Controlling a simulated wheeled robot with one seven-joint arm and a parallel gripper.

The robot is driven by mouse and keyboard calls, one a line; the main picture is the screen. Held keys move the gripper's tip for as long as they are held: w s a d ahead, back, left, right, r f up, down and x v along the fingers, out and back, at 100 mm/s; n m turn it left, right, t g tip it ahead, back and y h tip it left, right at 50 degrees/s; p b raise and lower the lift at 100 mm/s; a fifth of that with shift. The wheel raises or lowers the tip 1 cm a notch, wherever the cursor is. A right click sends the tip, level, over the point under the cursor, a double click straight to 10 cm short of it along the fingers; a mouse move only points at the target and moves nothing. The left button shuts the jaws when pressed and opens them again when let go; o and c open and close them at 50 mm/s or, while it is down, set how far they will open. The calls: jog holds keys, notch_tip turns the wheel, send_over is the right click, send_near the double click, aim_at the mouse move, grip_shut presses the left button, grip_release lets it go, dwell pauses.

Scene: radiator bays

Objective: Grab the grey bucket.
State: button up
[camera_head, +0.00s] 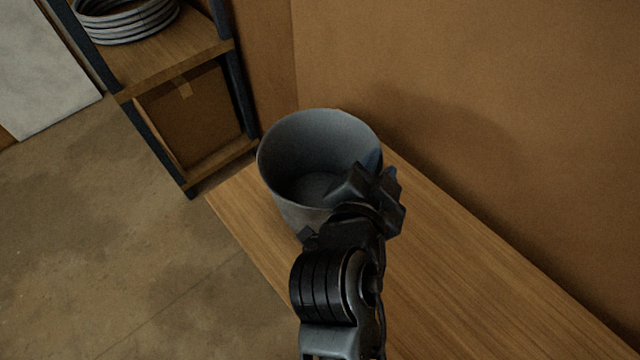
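The grey bucket (284,160) stands upright and open at the top on a wooden bench, near the bench's far left end. It looks empty. My gripper (368,172) is at the bucket's near right rim and covers part of that side. Its fingers overlap the rim in the picture. I cannot tell whether they touch the wall or are closed on it. The lower right of the bucket is hidden behind my gripper and arm.
The wooden bench (470,265) runs to the lower right and is bare there. A brown wall (480,90) stands close behind it. A shelf unit (175,65) with coiled hose (130,25) and a cardboard box (195,115) stands at the upper left. The floor at left is clear.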

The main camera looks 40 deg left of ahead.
grip_shut()
dwell(1.0)
